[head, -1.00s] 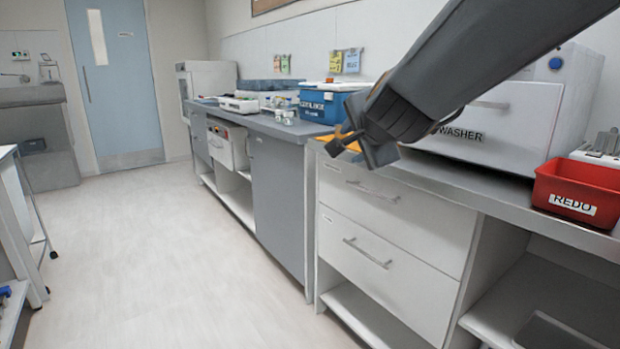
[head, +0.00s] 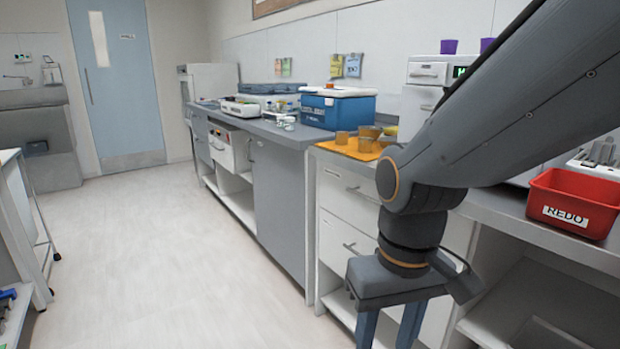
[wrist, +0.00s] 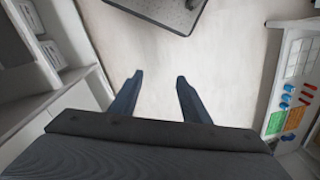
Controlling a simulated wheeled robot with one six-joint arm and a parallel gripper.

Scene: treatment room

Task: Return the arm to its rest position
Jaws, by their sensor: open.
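My gripper (head: 388,328) hangs pointing down in front of the white drawer unit (head: 345,205) in the head view. Its blue fingers run out of the bottom of that view. In the wrist view my gripper (wrist: 155,82) shows two blue fingers spread apart. Nothing is between them but pale floor (wrist: 160,55) below. My arm comes in from the upper right and hides part of the counter and the washer.
A red bin marked REDO (head: 573,203) stands on the counter at right. An orange mat (head: 350,150) with several amber cups and a blue box (head: 337,108) are farther back. Open floor (head: 180,240) lies to the left. A cart (wrist: 290,90) shows at right in the wrist view.

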